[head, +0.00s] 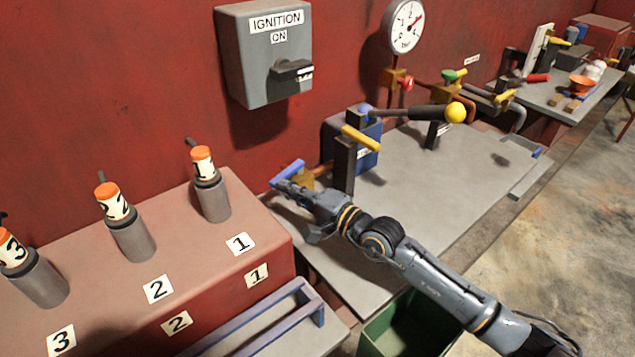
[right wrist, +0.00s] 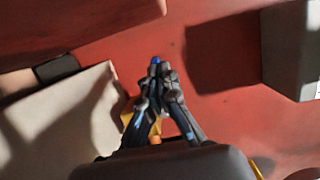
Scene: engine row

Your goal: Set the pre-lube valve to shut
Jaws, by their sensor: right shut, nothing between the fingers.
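A small valve with a blue lever handle (head: 288,173) and a brass body (head: 300,181) sits low by the red wall, left of the blue box. No label on it can be read, so I cannot confirm that it is the pre-lube valve. My right gripper (head: 284,187) is shut and empty, its fingertips close to the blue handle. In the right wrist view the shut fingertips (right wrist: 157,88) point at the end of the blue handle (right wrist: 155,60); the gripper hides most of the valve. I cannot tell whether they touch. My left gripper is out of view.
A post with a yellow handle (head: 360,138) and a blue box (head: 368,152) stand just right of the valve. The red engine block (head: 262,215) with several numbered cylinders is at left. A long yellow-knobbed lever (head: 430,113) extends over the grey bench (head: 455,165).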

